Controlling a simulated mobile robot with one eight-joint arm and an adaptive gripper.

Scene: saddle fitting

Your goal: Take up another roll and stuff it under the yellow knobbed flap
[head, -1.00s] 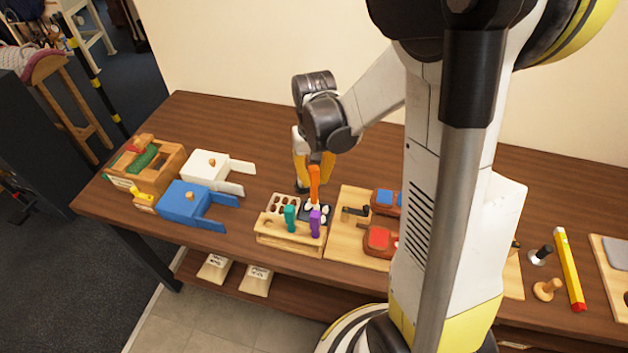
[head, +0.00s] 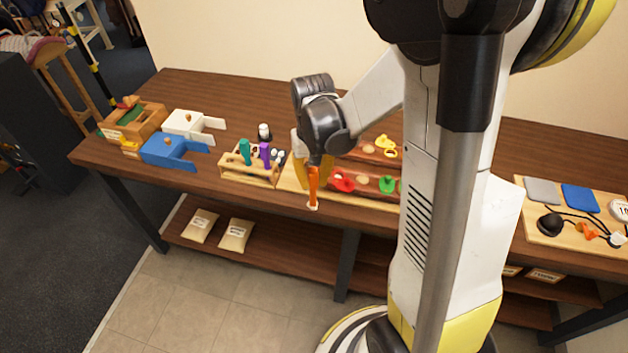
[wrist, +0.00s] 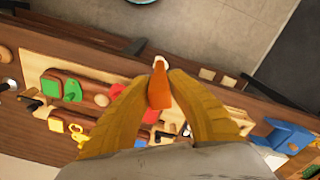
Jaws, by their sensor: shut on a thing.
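My gripper (head: 314,162) is shut on an orange-handled tool (head: 313,185) with a pale tip, which points down near the front edge of the table. In the wrist view the orange tool (wrist: 159,90) sits between my two yellow fingers. No roll shows clearly. Yellow pieces (head: 386,143) lie on the back dark red strip of a wooden board right of my gripper; one yellow piece with a hole (wrist: 78,135) shows in the wrist view. A small yellow block (head: 130,147) stands by the wooden box at left. I cannot tell which is the knobbed flap.
A wooden rack (head: 250,175) holds a teal and a purple handle. A red piece (head: 343,182) and a green piece (head: 388,184) lie on the board's front strip.

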